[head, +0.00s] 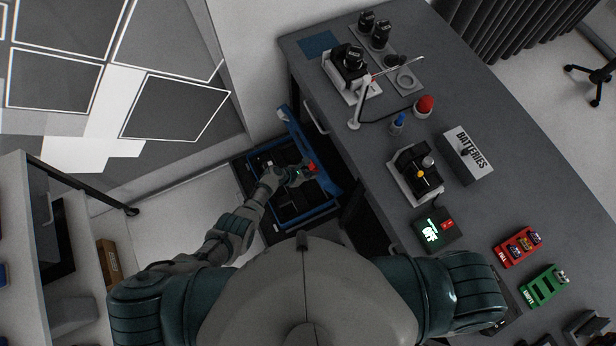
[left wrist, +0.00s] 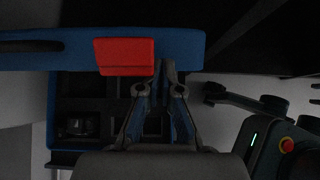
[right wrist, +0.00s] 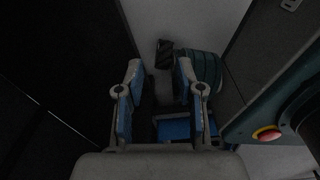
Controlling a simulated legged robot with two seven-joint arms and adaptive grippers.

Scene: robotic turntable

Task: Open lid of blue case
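The blue case (head: 262,158) lies low beside the desk in the head view, its dark compartments exposed. Its blue lid (head: 305,140) stands raised on the desk side, and it also spans the top of the left wrist view (left wrist: 60,52). A red latch (left wrist: 124,56) sits on the lid's edge. My left gripper (left wrist: 164,66) is just right of the latch in that view, its fingertips close together with nothing visible between them. I cannot tell whether it touches the lid. My right gripper (right wrist: 158,68) is open and empty, hidden in the head view.
The grey desk (head: 480,210) holds a batteries box (head: 466,155), a red button (head: 424,105), and red (head: 518,247) and green (head: 544,287) battery trays. Its edge and drawer side stand close to the lid. A shelf (head: 25,230) is at the left, with clear floor between.

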